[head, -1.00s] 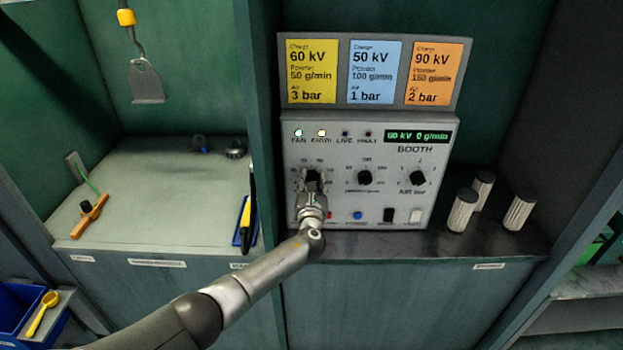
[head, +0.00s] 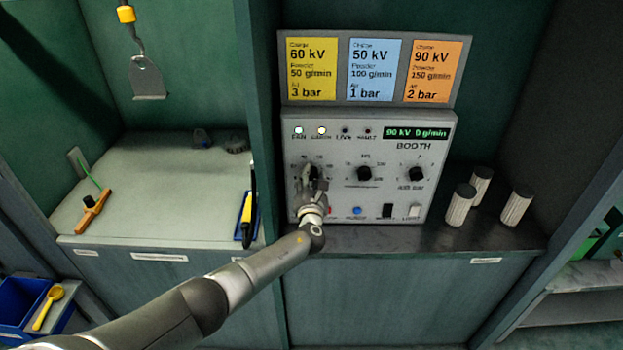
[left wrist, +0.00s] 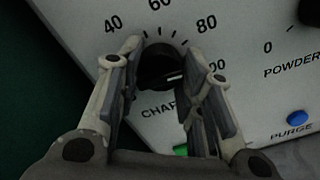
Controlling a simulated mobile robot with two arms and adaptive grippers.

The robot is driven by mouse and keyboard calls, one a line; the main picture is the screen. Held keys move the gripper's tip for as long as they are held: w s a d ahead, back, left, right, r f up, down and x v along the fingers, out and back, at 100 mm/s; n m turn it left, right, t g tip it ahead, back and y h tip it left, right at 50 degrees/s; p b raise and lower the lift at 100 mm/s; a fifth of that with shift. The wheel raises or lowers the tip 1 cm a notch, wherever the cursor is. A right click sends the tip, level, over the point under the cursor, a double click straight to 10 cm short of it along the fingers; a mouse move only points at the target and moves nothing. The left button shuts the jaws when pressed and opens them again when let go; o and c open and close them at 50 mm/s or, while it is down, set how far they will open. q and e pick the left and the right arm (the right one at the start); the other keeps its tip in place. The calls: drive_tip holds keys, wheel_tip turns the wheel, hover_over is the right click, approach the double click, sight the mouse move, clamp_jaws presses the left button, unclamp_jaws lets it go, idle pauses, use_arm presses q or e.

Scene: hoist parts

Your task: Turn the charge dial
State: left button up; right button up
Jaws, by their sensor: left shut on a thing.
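The grey booth control panel (head: 342,205) stands at the back of the right-hand bay. Its black charge dial (left wrist: 158,66) shows in the left wrist view, with scale marks around it, and its pale pointer line points toward the lower right, near the 100 mark. My left gripper (head: 313,182) is shut on the charge dial at the panel's left and partly hides it in the head view. In the left wrist view its two fingers (left wrist: 165,70) stand on either side of the dial. The green display (head: 416,133) reads 90 kV 0 g/min. My right gripper is not in view.
Two more black dials, the powder dial (head: 364,173) and the air dial (head: 416,174), sit to the right. A blue purge button (head: 357,211) is below. Yellow, blue and orange cards (head: 433,72) hang above. Several pale ribbed cylinders (head: 460,205) stand right of the panel.

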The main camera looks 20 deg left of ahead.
use_arm(q)
drive_tip(key=shift+f, duration=0.15)
drive_tip(key=o, duration=1.1)
drive_tip(key=shift+c, duration=0.2)
drive_tip(key=v, duration=1.2)
